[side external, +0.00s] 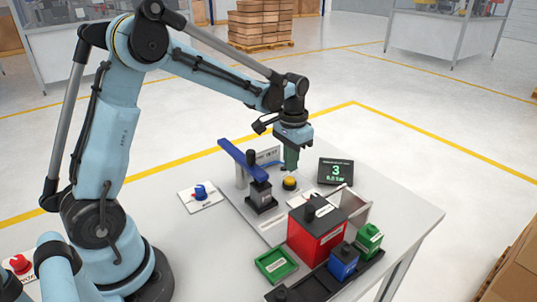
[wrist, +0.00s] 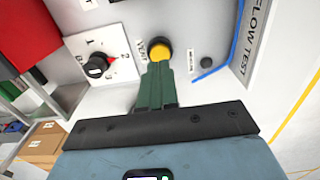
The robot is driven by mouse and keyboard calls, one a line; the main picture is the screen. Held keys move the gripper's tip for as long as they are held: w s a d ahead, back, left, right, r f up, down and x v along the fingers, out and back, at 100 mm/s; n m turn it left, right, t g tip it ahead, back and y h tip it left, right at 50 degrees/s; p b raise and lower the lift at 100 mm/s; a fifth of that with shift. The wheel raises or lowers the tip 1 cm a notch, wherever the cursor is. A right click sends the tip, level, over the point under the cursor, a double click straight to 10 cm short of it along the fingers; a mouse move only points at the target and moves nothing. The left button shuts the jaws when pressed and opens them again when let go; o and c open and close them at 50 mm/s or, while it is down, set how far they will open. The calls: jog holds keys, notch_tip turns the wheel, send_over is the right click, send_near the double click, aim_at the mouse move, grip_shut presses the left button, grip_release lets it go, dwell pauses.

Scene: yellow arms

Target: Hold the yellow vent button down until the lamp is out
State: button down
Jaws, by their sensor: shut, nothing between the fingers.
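The yellow vent button (side external: 289,183) sits in a dark collar on the grey panel; it also shows in the wrist view (wrist: 160,51), beside a "VENT" label. My gripper (side external: 291,171) has green fingers, closed together and empty, pointing down just over the button. In the wrist view the fingertips (wrist: 158,66) overlap the button's near edge. I cannot tell whether they touch it or whether it is pressed. A small dark round part (wrist: 207,62) on the panel looks unlit; I cannot tell if it is the lamp.
A black display (side external: 336,171) shows a green 3. A blue lever (side external: 243,160) on a post stands left of the button. A red box (side external: 316,239), a green tray (side external: 275,265) and small blue and green blocks stand in front. A black dial (wrist: 97,66) is nearby.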

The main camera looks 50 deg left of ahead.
aim_at(289, 180)
jog(key=shift+r, duration=1.9)
jog(key=shift+s, duration=0.1)
jog(key=s+d+r+t, duration=0.2)
jog(key=s+d+t, duration=0.1)
jog(key=s, duration=0.4)
jog(key=s+d+r+t, duration=0.1)
jog(key=s+d+t, duration=0.2)
jog(key=s, duration=0.4)
jog(key=shift+d+r+t, duration=0.25)
jog(key=shift+r+t, duration=0.1)
jog(key=shift+t, duration=0.25)
jog(key=c, duration=1.8)
grip_release()
jog(key=shift+s, duration=0.1)
